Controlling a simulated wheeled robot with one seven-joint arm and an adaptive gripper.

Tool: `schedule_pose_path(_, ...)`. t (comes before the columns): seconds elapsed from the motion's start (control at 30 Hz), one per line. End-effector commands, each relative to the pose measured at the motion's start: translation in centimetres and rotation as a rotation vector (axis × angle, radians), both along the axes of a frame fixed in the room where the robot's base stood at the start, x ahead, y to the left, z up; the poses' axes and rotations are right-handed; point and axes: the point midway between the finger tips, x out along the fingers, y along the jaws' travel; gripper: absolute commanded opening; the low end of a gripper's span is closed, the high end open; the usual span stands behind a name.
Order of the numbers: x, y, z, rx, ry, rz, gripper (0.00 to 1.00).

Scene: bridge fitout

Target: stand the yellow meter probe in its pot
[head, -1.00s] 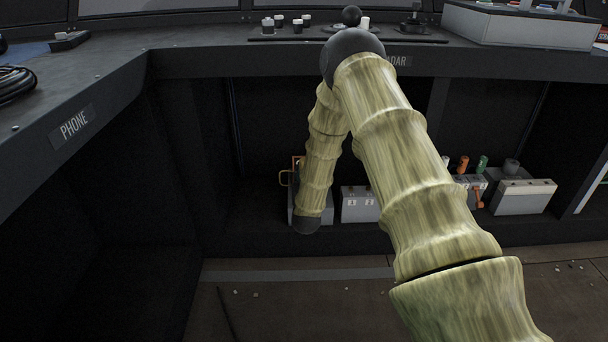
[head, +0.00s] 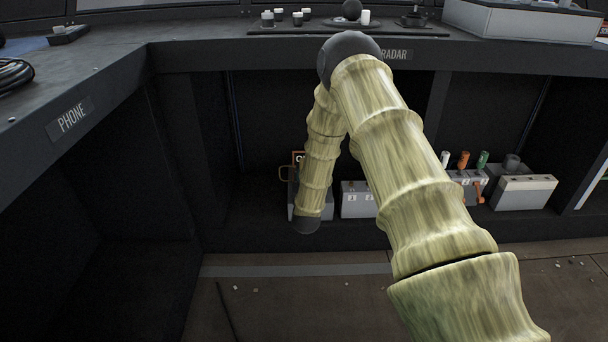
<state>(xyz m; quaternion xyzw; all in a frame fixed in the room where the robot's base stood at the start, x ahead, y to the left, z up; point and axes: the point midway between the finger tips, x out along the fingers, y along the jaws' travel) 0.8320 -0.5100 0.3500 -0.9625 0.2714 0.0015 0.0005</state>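I cannot make out a yellow meter probe in the head view. A small dark grey cup-like cylinder (head: 512,163) stands by a light grey box on the low shelf at right; I cannot tell if it is the pot. My arm reaches up from the lower right, bends at a dark joint, and comes down in front of the low shelf to a dark rounded end. My gripper's fingers do not show.
On the low shelf stand a grey box (head: 357,202), a light box (head: 524,194) and white, orange (head: 463,160) and green (head: 482,159) upright pieces. The console counter (head: 230,58) overhangs them. Small bits lie on the brown floor (head: 290,300).

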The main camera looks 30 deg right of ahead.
Motion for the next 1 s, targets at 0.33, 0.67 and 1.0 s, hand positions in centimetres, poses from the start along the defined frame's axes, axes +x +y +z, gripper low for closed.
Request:
schedule_pose_path(0.33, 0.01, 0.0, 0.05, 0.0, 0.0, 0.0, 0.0)
schedule_pose_path(0.67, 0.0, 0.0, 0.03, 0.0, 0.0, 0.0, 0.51)
schedule_pose_path(1.0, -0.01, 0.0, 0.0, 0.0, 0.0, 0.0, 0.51)
